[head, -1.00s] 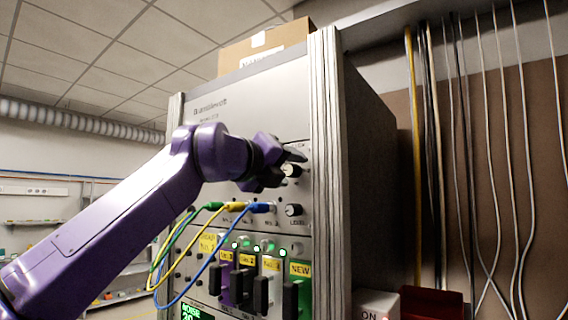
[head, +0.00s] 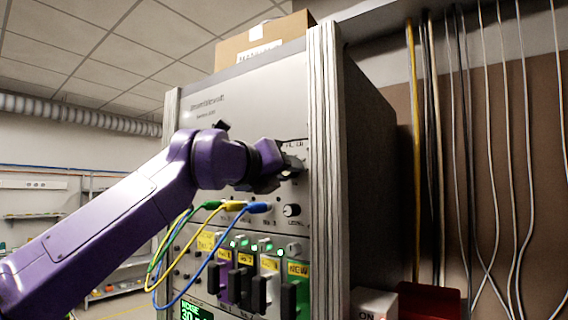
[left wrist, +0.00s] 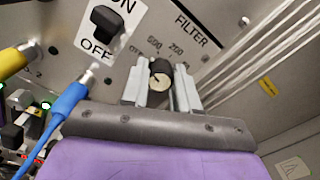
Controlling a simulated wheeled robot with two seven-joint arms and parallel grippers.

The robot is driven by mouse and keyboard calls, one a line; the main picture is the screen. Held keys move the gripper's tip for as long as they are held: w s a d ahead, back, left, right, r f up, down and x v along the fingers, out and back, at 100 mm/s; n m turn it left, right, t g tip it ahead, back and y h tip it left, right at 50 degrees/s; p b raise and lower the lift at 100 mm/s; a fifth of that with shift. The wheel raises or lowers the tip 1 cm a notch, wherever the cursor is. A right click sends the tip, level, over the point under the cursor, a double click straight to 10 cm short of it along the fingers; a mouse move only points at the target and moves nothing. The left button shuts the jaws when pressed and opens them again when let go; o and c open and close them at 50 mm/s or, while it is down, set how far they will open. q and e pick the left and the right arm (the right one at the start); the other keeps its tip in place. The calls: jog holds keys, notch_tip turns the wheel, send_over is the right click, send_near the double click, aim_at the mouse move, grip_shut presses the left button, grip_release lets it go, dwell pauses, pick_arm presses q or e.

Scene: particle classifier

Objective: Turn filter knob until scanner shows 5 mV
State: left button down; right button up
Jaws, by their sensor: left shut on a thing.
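The filter knob (left wrist: 161,70), small and black with a pale pointer mark, shows in the left wrist view below the printed word FILTER. My left gripper (head: 290,165) is at the upper right of the cabinet's front panel. In the left wrist view its two grey fingers (left wrist: 160,84) stand on either side of the knob, shut on it. In the head view the gripper mostly hides the knob. A green-lit display (head: 196,311) reads NOISE with a number that looks like 30, cut off by the lower picture edge. My right gripper is not in view.
Green, yellow and blue cables (head: 258,207) plug in below the gripper and hang left. A LEVEL knob (head: 291,211) sits just under it. An ON/OFF switch (left wrist: 105,22) is left of the filter knob. Several black-handled modules (head: 259,293) fill the lower rack.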

pick_arm(q)
jog(key=shift+m+p, duration=1.7)
jog(key=shift+m, duration=0.9)
jog(key=c, duration=1)
grip_release()
jog(key=shift+o, duration=0.8)
jog(key=shift+a, duration=0.15)
jog(key=shift+s, duration=0.1)
